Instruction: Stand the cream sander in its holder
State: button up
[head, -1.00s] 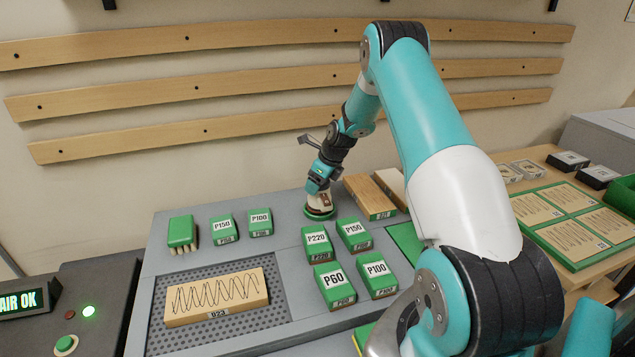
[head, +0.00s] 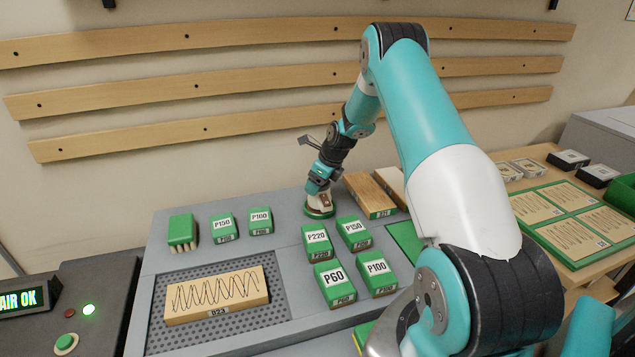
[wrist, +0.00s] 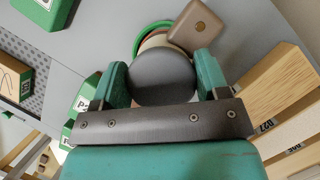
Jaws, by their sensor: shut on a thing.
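The cream sander (head: 322,200) is upright near the back of the grey bench, at the green ring of its holder (head: 318,213). In the wrist view its dark round top (wrist: 163,82) lies between my two teal fingers, and a taupe block with a small dark spot juts out beside it. The green ring (wrist: 150,26) curves around or under the cream body there. My gripper (wrist: 163,72) points down and is shut on the sander; it also shows in the head view (head: 319,184). The sander's underside is hidden, so I cannot tell whether it is fully seated.
Wooden blocks (head: 370,194) lie just right of the sander. Several green labelled blocks, such as P220 (head: 317,240), stand in front. A perforated plate with a scribbled wooden board (head: 217,297) is at the front left. Wall slats (head: 200,83) run behind.

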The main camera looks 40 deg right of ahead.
jog(key=shift+f, duration=0.45)
jog(key=o, duration=1)
jog(key=shift+f, duration=0.1)
jog(key=shift+b, duration=0.3)
jog(key=b+v, duration=0.2)
jog(key=v, duration=1.5)
jog(key=shift+r+b, duration=0.3)
jog(key=shift+b, duration=0.1)
